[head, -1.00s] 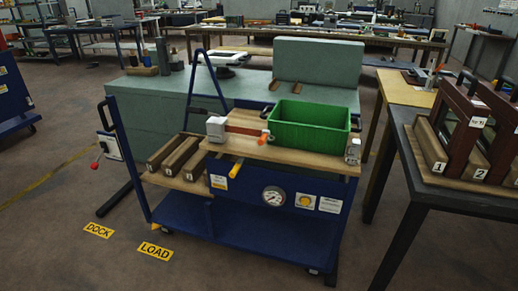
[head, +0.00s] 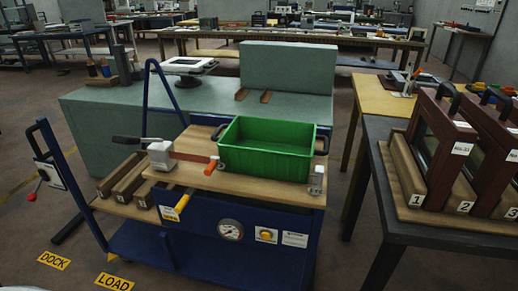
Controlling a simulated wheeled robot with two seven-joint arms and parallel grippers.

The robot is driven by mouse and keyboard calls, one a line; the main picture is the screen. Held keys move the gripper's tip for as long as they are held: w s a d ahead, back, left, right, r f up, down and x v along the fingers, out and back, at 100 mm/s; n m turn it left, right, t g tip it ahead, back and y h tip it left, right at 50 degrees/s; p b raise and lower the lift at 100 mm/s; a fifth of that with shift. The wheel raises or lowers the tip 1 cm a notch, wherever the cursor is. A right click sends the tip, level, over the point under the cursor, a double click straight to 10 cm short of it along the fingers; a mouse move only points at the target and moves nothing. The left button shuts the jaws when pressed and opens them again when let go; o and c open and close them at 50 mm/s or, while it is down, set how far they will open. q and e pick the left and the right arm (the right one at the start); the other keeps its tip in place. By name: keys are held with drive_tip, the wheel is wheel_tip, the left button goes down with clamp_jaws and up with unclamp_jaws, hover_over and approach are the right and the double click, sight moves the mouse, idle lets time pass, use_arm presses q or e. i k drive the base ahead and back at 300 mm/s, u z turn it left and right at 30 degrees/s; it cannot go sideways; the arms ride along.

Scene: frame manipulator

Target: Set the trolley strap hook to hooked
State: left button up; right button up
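The blue trolley (head: 190,246) stands in the middle of the head view with a wooden top board (head: 262,190). A grey ratchet block (head: 162,154) sits on the board's left part, with a dark lever (head: 127,140) pointing left. A short red-brown strap (head: 190,157) runs from it to an orange hook (head: 211,166). The hook lies beside the left end of the green crate (head: 265,151), apart from the grey metal fitting (head: 317,180) at the board's right front corner. The strap does not cross the crate. Neither of my grippers is in view.
A table (head: 372,132) with dark red frames (head: 440,134) in a wooden rack stands close on the right. A green-grey bench (head: 95,125) is behind the trolley. Floor labels DOCK (head: 54,260) and LOAD (head: 114,282) lie at front left.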

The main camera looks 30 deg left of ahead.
sight(215, 163)
drive_tip(key=u, duration=0.3)
drive_tip(key=i, duration=0.85)
drive_tip(key=u, duration=0.55)
